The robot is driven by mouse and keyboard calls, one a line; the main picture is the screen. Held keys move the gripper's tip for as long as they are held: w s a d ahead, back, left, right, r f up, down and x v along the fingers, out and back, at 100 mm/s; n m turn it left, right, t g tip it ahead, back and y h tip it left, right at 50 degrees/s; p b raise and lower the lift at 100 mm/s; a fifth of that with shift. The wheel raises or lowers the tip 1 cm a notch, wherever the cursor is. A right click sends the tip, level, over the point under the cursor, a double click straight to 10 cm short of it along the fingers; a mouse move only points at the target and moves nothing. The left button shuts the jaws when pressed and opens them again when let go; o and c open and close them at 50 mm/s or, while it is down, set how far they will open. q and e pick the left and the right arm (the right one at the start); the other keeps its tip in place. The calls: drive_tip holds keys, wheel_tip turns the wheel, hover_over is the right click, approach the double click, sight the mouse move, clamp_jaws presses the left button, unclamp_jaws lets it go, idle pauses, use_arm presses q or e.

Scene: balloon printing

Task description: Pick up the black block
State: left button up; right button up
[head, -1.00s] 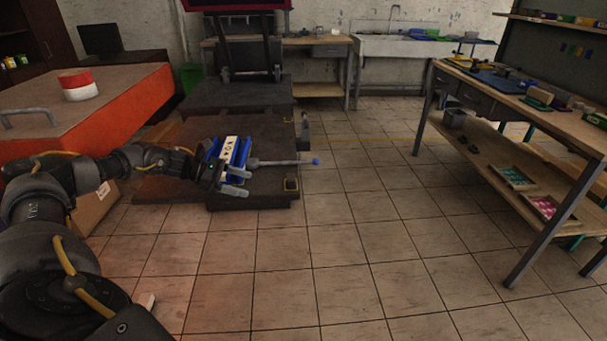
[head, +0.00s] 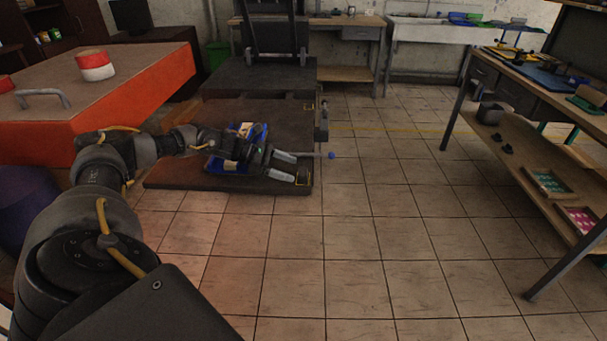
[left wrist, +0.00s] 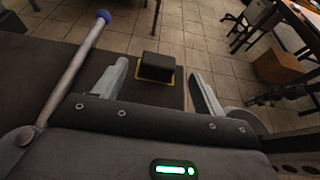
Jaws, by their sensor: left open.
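The black block (left wrist: 156,67) sits on a yellow-outlined square near the edge of a dark platform in the left wrist view. In the head view the black block (head: 304,173) is at the platform's right front corner, small and partly behind my fingers. My left gripper (head: 294,167) is open and empty, with its fingertips close to the block. In the left wrist view the left gripper (left wrist: 158,72) has one finger to each side of the block, with gaps on both sides. My right gripper is not in view.
A lever with a blue knob (head: 331,155) sticks out beside my gripper. A blue tray (head: 217,162) lies under my left wrist on the dark platform (head: 180,180). An orange-sided table (head: 140,88) is at the left, a wooden shelf bench (head: 520,160) at the right. The tiled floor between is clear.

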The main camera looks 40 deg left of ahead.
sight(301, 171)
use_arm(q)
drive_tip(key=shift+d, duration=0.1)
drive_tip(key=shift+w+d+f+p, duration=0.2)
drive_tip(key=shift+w+d+p, duration=0.15)
drive_tip(key=shift+d, duration=0.1)
drive_tip(key=x, duration=0.2)
drive_tip(key=shift+w+d+f+p, duration=0.1)
drive_tip(key=shift+w+f+p, duration=0.15)
drive_tip(key=shift+p, duration=0.1)
drive_tip(key=shift+w+d+f, duration=0.25)
drive_tip(key=shift+w+d, duration=0.05)
drive_tip(key=shift+d, duration=0.05)
drive_tip(key=c, duration=1.1)
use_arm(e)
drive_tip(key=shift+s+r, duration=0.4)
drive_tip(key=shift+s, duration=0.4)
